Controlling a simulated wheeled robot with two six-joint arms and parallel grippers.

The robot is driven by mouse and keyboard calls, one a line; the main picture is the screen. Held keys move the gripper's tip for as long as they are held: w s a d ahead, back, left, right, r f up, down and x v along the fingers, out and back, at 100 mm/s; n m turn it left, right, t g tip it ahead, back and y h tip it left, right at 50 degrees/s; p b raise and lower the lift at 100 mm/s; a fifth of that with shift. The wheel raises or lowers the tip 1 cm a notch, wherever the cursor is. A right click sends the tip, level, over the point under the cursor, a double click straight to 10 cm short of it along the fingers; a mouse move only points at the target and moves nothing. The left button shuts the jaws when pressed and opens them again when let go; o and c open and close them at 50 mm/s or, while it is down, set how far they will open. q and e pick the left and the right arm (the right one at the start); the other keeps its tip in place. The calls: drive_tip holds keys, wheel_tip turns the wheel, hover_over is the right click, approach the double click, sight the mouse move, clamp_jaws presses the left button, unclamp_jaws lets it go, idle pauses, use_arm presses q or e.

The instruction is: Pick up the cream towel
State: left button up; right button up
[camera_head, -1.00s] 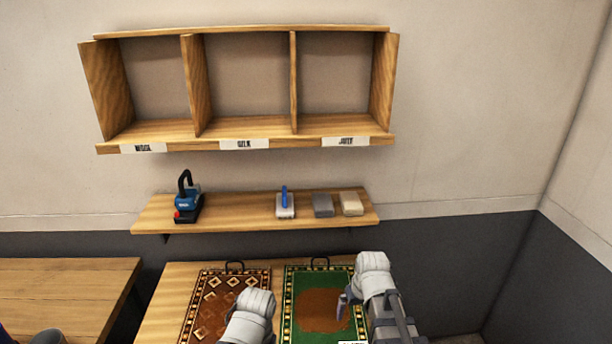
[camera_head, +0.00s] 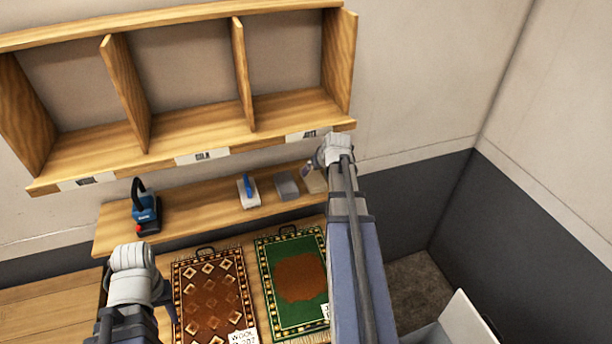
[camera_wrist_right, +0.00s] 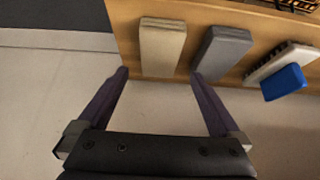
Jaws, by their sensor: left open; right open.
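The cream towel (camera_head: 316,181) is a folded block at the right end of the narrow wall shelf, partly hidden behind my right gripper (camera_head: 308,168) in the head view. In the right wrist view the cream towel (camera_wrist_right: 162,46) lies on the wooden shelf, ahead of and between the open fingers of my right gripper (camera_wrist_right: 160,82). The fingertips are close to its near end, and nothing is held. My left gripper (camera_head: 168,300) is low at the left, near the brown rug; its fingers are mostly hidden behind its wrist.
A grey folded towel (camera_head: 286,186) lies just left of the cream one, then a blue-handled brush (camera_head: 249,192) and a blue machine (camera_head: 146,212) on the shelf (camera_head: 190,216). Cubbies (camera_head: 190,150) hang above. Brown (camera_head: 212,295) and green (camera_head: 270,262) rugs lie below.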

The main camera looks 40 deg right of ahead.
sight(314, 177)
drive_tip(key=shift+b+x, duration=0.65)
drive_tip(key=shift+x, duration=0.2)
drive_tip(key=shift+w+f+b, duration=0.1)
drive_tip(key=shift+f+b, duration=0.25)
drive_tip(key=shift+f, duration=0.05)
drive_tip(key=shift+w+d, duration=0.1)
drive_tip(key=shift+w, duration=0.05)
drive_tip(key=shift+w+f+b, duration=0.1)
drive_tip(key=shift+f+b, duration=0.3)
drive_tip(key=b+x, duration=0.3)
drive_tip(key=x, duration=0.1)
drive_tip(key=shift+w+d+f+b, duration=0.15)
drive_tip(key=shift+b, duration=0.2)
drive_tip(key=c, duration=1.2)
